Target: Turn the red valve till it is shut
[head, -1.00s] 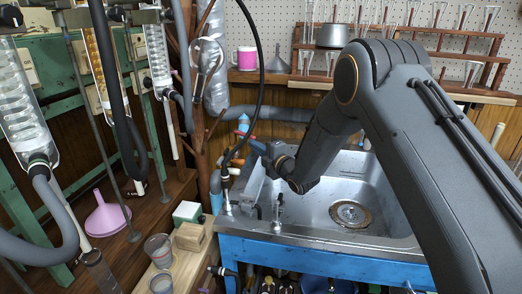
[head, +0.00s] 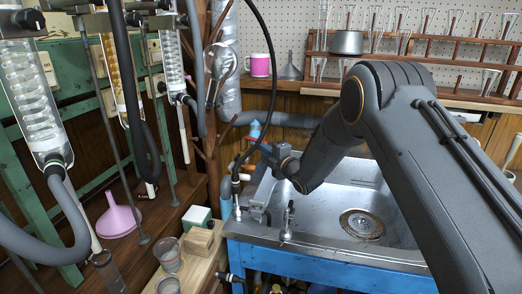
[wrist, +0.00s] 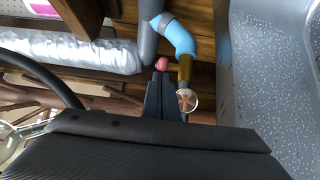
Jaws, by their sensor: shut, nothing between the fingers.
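The red valve shows in the wrist view as a small red knob (wrist: 162,64) on a short yellowish stem. The stem joins a brass-coloured pipe (wrist: 184,70) below a light-blue pipe bend (wrist: 178,36). My gripper (wrist: 161,76) points at the knob, its dark fingers together and empty. The fingertips are just below the knob in the picture; I cannot tell whether they touch it. In the head view my gripper (head: 262,149) is at the sink's back left corner, near the blue piece of pipe (head: 254,130). The valve is hard to make out there.
A small spoked wheel (wrist: 187,101) is right of my fingers. The metal sink (head: 328,205) lies right of my gripper, with a tap (head: 288,222) at its front left. A black hose (head: 272,70) hangs close by. Glass condensers (head: 32,95) and a pink funnel (head: 118,216) are at left.

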